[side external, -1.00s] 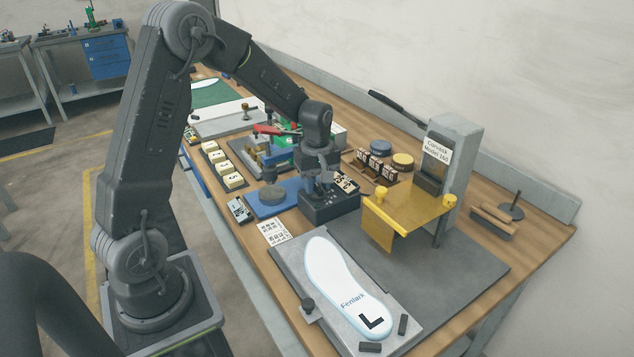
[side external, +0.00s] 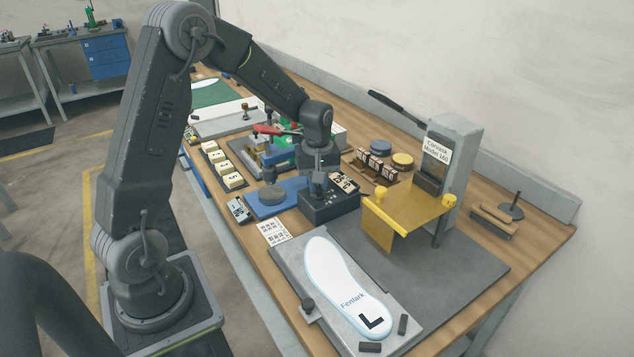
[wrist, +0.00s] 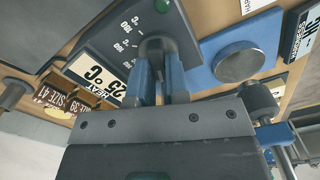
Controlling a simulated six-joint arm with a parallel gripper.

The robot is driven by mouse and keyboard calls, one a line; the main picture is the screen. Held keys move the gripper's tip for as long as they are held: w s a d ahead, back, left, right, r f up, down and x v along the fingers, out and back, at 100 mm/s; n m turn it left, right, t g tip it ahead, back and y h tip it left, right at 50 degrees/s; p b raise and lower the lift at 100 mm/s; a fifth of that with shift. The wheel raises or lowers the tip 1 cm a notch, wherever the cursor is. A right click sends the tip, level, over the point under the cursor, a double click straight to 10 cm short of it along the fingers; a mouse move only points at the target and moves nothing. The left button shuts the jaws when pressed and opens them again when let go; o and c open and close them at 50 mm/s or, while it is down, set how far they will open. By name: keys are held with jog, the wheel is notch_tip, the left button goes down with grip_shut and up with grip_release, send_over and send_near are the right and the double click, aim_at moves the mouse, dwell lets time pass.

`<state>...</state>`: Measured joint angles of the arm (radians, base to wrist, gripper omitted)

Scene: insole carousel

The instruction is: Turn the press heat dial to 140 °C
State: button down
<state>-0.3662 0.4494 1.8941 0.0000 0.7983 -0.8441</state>
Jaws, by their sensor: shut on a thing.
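The press heat control box (side external: 330,209) is a dark box on the bench, left of the yellow guard. My gripper (side external: 318,187) points down over its top. In the wrist view my gripper's two blue-grey fingers (wrist: 158,75) are shut on the dark heat dial knob (wrist: 155,46), one on each side. The white heat display (wrist: 98,75) reads 25 °C. The knob's pointer is hidden or not clear.
The press (side external: 456,160) with its yellow guard (side external: 408,212) stands right of the box. A blue base with a round grey pad (side external: 271,195) is close on the left. A white insole (side external: 338,285) lies on a grey plate in front.

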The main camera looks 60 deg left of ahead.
jog(key=m, duration=0.7)
jog(key=shift+w+d, duration=0.15)
jog(key=shift+w, duration=0.1)
jog(key=m, duration=0.6)
jog(key=shift+d+m, duration=0.25)
jog(key=shift+m, duration=0.05)
jog(key=c, duration=1.1)
grip_release()
notch_tip(320, 180, up, 14)
jog(key=shift+f, duration=0.1)
